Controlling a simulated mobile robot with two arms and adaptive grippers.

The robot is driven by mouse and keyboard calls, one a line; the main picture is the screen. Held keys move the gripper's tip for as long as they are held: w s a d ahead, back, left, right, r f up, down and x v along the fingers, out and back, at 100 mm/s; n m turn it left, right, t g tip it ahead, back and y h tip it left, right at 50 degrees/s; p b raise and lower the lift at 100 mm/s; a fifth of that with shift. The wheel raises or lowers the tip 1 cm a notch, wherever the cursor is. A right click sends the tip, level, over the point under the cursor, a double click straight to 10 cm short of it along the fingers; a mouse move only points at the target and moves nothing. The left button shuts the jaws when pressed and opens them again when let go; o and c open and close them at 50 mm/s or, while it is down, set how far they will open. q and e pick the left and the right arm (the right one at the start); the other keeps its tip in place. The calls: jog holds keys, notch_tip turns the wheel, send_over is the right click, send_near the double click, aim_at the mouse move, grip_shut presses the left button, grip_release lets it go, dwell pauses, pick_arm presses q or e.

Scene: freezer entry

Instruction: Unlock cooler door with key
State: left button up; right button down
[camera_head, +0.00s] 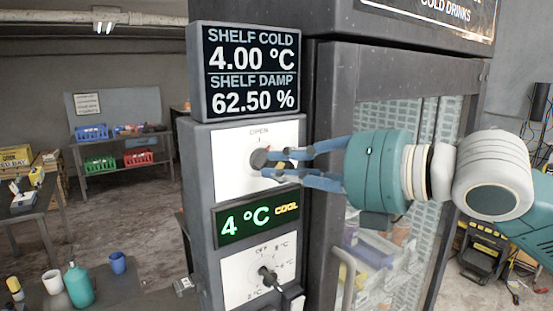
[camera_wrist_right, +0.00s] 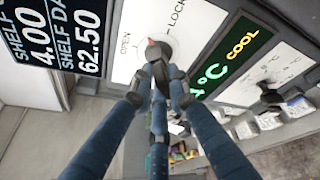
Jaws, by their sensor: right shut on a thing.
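The lock (camera_head: 259,158) is a grey round knob on a white plate marked OPEN, on the dark control column left of the cooler door (camera_head: 438,130). It also shows in the right wrist view (camera_wrist_right: 156,48), with a red mark and the labels OPEN and LOCK. My right gripper (camera_head: 272,166) reaches in from the right, its blue fingers closed at the lock. In the right wrist view its dark fingertips (camera_wrist_right: 160,78) are shut on a small dark piece at the lock, seemingly the key; the fingers hide most of it. The glass door is closed. My left gripper is out of view.
A display (camera_head: 250,72) tops the column. A green COOL panel (camera_head: 257,216) and temperature dial (camera_head: 267,277) sit below the lock. The door handle (camera_head: 348,275) is lower right. A table with a teal bottle (camera_head: 78,285) and cups stands lower left.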

jog(key=n, duration=0.1)
jog(key=n+h, duration=0.1)
jog(key=n, duration=0.1)
jog(key=shift+a+r, duration=0.1)
jog(key=shift+r, duration=0.1)
jog(key=n+t+h, duration=0.1)
jog(key=n+h, duration=0.1)
jog(key=n, duration=0.1)
jog(key=shift+s, duration=0.1)
jog(key=c, duration=1.6)
grip_release()
jog(key=shift+f, duration=0.1)
jog(key=o, duration=0.8)
jog(key=s+d, duration=0.5)
jog(key=s, duration=0.2)
jog(key=shift+d, duration=0.15)
jog(key=shift+s, duration=0.1)
